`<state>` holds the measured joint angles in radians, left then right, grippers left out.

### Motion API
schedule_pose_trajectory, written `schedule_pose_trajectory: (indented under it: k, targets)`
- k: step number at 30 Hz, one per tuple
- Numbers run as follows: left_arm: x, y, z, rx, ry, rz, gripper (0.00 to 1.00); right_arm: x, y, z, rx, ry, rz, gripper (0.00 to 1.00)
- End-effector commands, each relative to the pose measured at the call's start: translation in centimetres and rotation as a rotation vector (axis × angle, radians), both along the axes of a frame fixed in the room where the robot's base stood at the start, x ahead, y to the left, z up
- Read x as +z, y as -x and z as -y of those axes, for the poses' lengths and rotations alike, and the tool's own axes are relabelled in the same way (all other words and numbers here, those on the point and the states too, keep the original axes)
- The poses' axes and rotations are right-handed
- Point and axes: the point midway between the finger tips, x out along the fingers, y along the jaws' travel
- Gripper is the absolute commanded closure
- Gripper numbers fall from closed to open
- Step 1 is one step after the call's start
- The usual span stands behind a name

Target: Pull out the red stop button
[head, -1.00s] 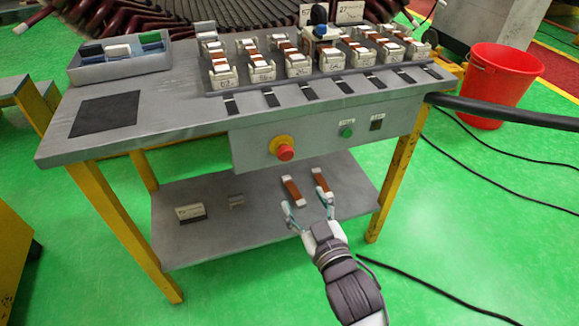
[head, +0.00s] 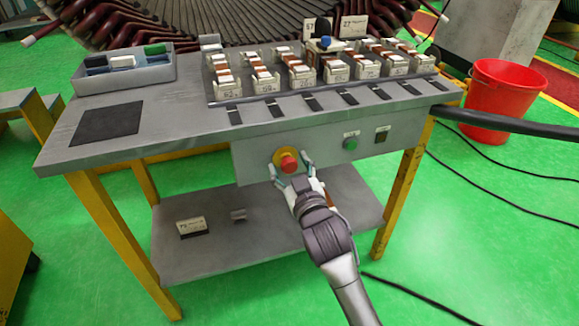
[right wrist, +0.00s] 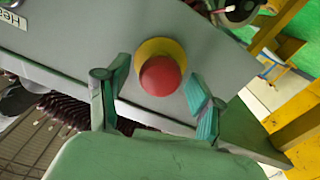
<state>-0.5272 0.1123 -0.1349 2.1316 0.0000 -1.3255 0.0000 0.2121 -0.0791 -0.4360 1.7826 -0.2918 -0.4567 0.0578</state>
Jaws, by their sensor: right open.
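The red stop button (head: 288,164) sits on a yellow ring (head: 280,155) on the grey front panel of the workbench. In the right wrist view the red button (right wrist: 161,76) lies between the two fingers, with the yellow ring behind it. My right gripper (head: 291,168) is open, one finger on each side of the button. In the right wrist view there is a visible gap between each finger and the button. How deep the fingertips reach is hard to tell. My left gripper is not in view.
A green button (head: 350,144) and a dark switch (head: 381,135) are on the panel to the right. Above is the bench top (head: 180,110) with rows of labelled coils. The lower shelf (head: 270,225) holds small parts. A red bucket (head: 500,90) stands at the right.

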Motion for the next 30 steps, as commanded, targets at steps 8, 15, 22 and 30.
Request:
schedule_pose_trajectory:
  k: [8, 15, 22, 30]
  targets:
    - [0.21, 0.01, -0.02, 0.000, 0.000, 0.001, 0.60, 0.02, -0.36, -0.10, 0.000, 0.000, 0.000, 0.33]
    - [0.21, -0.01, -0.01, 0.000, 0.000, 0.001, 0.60, 0.02, -0.33, -0.08, 0.000, 0.000, 0.000, 0.63]
    - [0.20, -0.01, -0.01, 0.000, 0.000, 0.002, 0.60, 0.00, -0.32, -0.08, 0.000, 0.000, 0.000, 1.00]
    - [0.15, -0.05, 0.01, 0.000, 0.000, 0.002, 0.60, 0.06, -0.22, -0.07, 0.000, 0.000, -0.001, 1.00]
